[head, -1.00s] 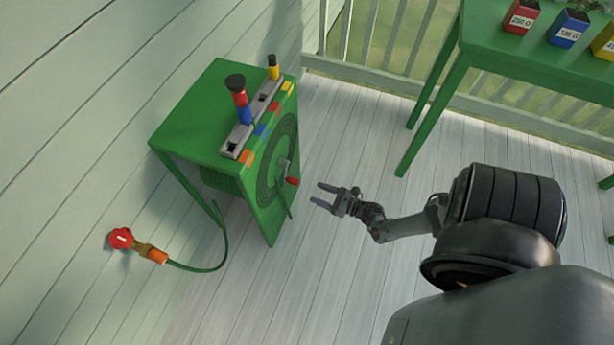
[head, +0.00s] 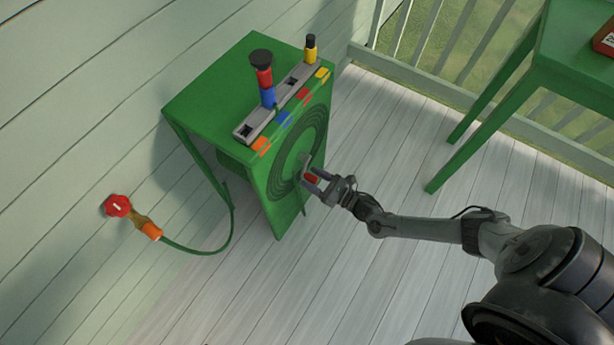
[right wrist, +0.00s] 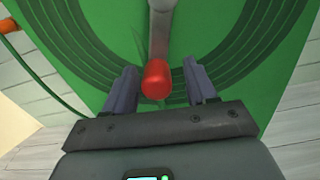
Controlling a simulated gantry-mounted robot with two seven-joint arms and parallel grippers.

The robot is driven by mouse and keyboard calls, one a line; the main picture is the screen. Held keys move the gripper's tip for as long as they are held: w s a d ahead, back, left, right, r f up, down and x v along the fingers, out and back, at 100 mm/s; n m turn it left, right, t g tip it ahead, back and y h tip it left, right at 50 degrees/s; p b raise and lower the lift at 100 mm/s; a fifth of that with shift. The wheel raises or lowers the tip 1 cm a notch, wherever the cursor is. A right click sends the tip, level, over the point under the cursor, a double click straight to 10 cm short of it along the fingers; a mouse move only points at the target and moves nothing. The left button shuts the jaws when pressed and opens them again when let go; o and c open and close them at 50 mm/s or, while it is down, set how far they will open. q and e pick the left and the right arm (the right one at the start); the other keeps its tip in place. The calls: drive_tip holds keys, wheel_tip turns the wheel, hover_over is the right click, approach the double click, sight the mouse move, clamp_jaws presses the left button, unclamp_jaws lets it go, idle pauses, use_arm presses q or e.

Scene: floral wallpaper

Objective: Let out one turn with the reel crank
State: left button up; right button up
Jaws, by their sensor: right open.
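The green hose reel cabinet (head: 210,88) stands against the wall, with dark rings on its front panel. The crank's red handle (head: 311,178) sticks out from that panel; its grey arm shows behind it. My right gripper (head: 318,182) is at the handle with its fingers open. In the right wrist view the red handle (right wrist: 157,79) lies between the two open fingers (right wrist: 160,88), with a gap on each side. The grey crank arm (right wrist: 161,30) runs up from the handle. My left gripper is not in view.
A grey rail (head: 285,105) on the cabinet top holds coloured nozzles. A green hose (head: 215,250) runs from the cabinet to a red-handled tap (head: 117,205) on the wall. A green table (head: 530,60) stands right. The floor in front is clear.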

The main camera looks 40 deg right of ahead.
drive_tip(key=shift+a+b+x, duration=0.2)
drive_tip(key=shift+b+x, duration=0.2)
drive_tip(key=shift+x, duration=0.95)
drive_tip(key=shift+s+f, duration=0.1)
clamp_jaws()
